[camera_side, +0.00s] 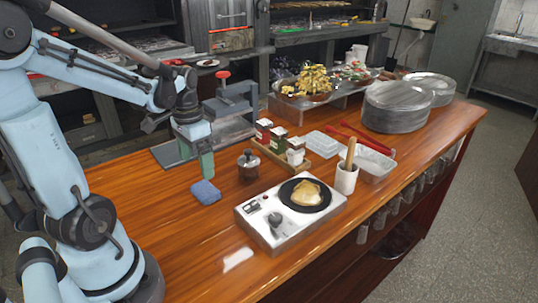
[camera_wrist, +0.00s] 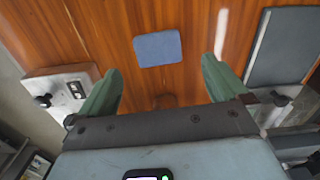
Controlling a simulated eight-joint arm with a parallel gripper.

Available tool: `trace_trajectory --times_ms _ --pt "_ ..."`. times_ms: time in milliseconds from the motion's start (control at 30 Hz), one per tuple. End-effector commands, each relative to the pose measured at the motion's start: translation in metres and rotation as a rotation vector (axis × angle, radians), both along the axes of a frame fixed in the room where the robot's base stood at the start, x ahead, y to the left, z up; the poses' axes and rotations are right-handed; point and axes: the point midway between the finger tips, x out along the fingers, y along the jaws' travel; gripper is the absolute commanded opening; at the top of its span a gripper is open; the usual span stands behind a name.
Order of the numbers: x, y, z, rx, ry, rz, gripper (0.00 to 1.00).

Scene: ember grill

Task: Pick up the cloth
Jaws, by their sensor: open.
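The cloth (camera_side: 205,192) is a small blue folded square lying flat on the wooden table, left of the hot plate. In the wrist view the cloth (camera_wrist: 158,48) lies ahead of and between the two green fingers. My gripper (camera_side: 207,163) hangs above the table just behind the cloth in the side view, pointing down. In the wrist view my gripper (camera_wrist: 160,85) has its fingers spread wide with nothing between them. The fingers do not touch the cloth.
The hot plate (camera_side: 268,220) with food on a black pan stands right of the cloth. The table front left of the hot plate is clear.

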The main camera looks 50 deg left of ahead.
Motion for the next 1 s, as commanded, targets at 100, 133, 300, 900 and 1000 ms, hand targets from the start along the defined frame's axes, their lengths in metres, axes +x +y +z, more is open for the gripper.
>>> trace_trajectory --times_ms 100,133,300,900,1000 --pt "0.000 0.000 -0.015 0.000 -0.001 0.000 1.00" --pt "0.001 0.000 -0.018 0.000 -0.001 0.000 1.00" --pt "0.000 0.000 -0.030 0.001 -0.001 0.000 1.00" --pt "0.004 -0.005 -0.077 0.001 -0.001 0.000 1.00" --pt "0.004 -0.005 -0.082 0.001 -0.001 0.000 1.00"
